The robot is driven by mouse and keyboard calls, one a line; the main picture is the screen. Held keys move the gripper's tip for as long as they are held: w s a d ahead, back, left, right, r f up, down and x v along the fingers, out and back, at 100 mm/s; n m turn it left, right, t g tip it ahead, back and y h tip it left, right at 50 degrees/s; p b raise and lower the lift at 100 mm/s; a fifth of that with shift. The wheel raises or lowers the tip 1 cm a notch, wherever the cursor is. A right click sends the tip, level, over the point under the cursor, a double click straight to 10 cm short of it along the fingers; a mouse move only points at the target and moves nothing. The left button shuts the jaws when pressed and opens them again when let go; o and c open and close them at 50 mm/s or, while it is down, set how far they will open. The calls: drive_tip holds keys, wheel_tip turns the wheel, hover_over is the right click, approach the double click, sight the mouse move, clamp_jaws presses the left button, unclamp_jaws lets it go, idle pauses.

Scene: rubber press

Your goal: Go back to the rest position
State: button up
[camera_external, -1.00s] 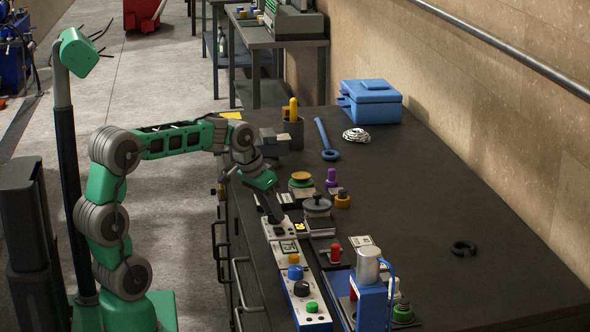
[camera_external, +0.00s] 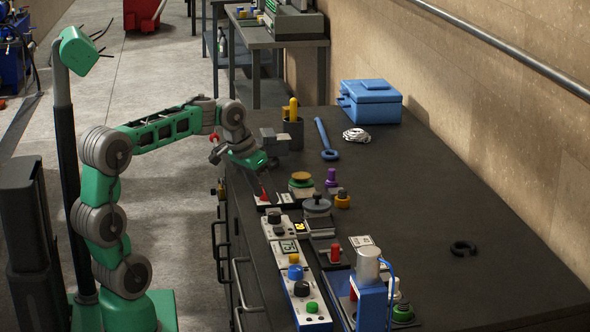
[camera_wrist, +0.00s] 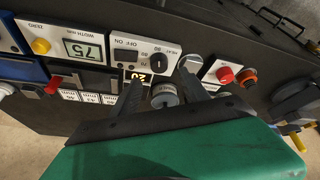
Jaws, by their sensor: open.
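My arm reaches over the near-left edge of the dark workbench (camera_external: 430,190). My gripper (camera_external: 262,190) points down above the row of control boxes, close to a box with a red button (camera_external: 264,197). In the wrist view my gripper (camera_wrist: 160,92) shows two dark fingers spread apart, with nothing held between them. A grey round part shows beyond and between the fingers. The black dial (camera_wrist: 158,60) and the display reading 75 (camera_wrist: 86,50) lie beyond the fingers. Whether a fingertip touches anything is hard to tell.
A blue press (camera_external: 372,300) stands at the bench's front. A blue toolbox (camera_external: 370,102), a pen cup (camera_external: 292,132), a blue wrench (camera_external: 325,140) and a black ring (camera_external: 463,247) are on the bench. The bench's right side is mostly clear, as is the floor (camera_external: 170,200) left of it.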

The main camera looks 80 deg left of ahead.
drive_tip(key=shift+s+d+r, duration=0.1)
drive_tip(key=shift+s+r, duration=0.15)
drive_tip(key=shift+r, duration=0.4)
drive_tip(key=d+f+m+h+p, duration=0.15)
drive_tip(key=d+p, duration=0.25)
drive_tip(key=d, duration=0.8)
drive_tip(key=s+d+f+m+g+p, duration=0.1)
drive_tip(key=s+d+f+m+p, duration=0.2)
drive_tip(key=s+d, duration=0.6)
drive_tip(key=d+f+m, duration=0.1)
drive_tip(key=d+f, duration=0.1)
drive_tip(key=d, duration=0.1)
drive_tip(key=shift+f, duration=0.3)
drive_tip(key=shift+d, duration=0.1)
drive_tip(key=shift+c, duration=0.3)
